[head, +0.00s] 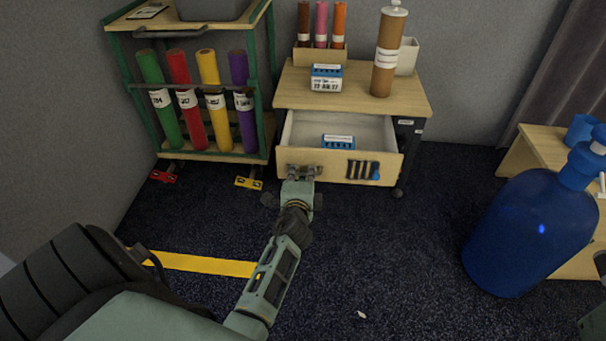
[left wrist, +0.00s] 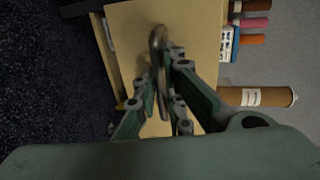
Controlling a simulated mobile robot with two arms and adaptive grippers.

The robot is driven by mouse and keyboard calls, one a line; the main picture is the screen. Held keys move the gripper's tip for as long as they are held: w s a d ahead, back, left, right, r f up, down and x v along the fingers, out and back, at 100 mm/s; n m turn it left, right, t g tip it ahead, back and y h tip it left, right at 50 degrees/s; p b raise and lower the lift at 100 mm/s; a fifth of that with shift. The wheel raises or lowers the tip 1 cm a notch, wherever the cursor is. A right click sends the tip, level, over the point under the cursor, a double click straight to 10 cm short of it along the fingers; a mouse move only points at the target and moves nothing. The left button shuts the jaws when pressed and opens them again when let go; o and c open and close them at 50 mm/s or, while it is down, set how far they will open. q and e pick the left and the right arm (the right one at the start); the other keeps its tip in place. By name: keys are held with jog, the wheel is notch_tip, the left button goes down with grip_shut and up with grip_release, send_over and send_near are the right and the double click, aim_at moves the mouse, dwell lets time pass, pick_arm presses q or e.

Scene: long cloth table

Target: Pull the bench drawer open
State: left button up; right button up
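The bench (head: 410,95) is a small wooden cabinet against the back wall. Its drawer (head: 335,172) stands pulled out, with its pale inside visible and a small blue-and-white labelled box (head: 338,142) in it. My left gripper (head: 301,173) is at the left part of the drawer front. In the left wrist view, the fingers of my left gripper (left wrist: 160,80) lie on both sides of the dark metal drawer handle (left wrist: 157,42) and appear closed on it. My right gripper is not in view.
A cart (head: 258,110) with several coloured rolls stands left of the bench. On the bench top are a tall brown cylinder (head: 388,55), a blue-and-white box (head: 326,78) and a rack of rolls (head: 320,56). A large blue bottle (head: 530,230) stands at right. The dark floor before the drawer is mostly clear.

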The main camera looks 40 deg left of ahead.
pick_arm(q)
jog(key=shift+o, duration=0.3)
jog(key=v, duration=0.7)
jog(key=shift+s, duration=0.25)
jog(key=shift+d, duration=0.1)
